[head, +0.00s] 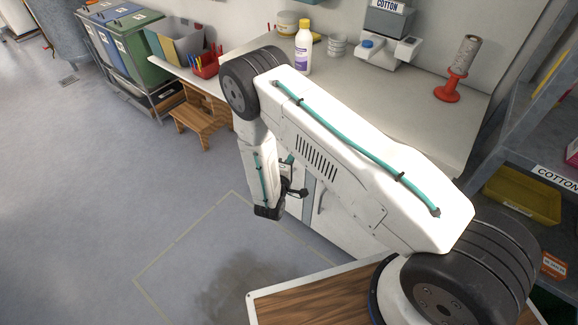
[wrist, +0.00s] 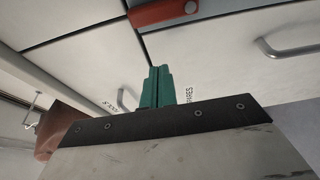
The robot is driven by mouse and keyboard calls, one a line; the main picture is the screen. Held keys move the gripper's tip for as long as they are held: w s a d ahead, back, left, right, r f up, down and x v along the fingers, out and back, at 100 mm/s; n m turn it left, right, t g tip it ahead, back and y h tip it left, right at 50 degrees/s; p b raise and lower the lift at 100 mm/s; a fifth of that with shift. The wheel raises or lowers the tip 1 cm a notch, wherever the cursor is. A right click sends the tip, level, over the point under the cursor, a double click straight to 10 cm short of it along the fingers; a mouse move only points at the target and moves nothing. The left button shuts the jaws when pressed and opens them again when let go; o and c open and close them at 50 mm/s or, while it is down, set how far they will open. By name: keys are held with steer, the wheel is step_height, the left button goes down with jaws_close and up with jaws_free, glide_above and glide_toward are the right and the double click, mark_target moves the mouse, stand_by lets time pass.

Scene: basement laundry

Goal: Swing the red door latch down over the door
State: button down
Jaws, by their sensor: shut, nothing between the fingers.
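In the wrist view, the red latch (wrist: 165,12) is an orange-red bar at the top edge, lying nearly level, with a round grey fastener near its right end. It sits across pale cabinet fronts, and part of it is cut off by the frame. My gripper (wrist: 157,72) has teal fingers pressed together with nothing between them. The fingers appear below the latch in the picture, apart from it. A cabinet door (wrist: 215,65) is behind them. In the head view, my arm hides the latch and I cannot make out the fingertips.
Metal handles stick out from the cabinet at right (wrist: 285,48) and left (wrist: 125,100) in the wrist view. In the head view, the counter (head: 400,105) holds a white bottle (head: 303,50) and a red spindle (head: 449,90). A wooden step stool (head: 200,115) stands left. Floor at left is clear.

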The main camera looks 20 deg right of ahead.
steer(key=d, duration=0.4)
steer(key=shift+d, duration=0.3)
stand_by(0.4)
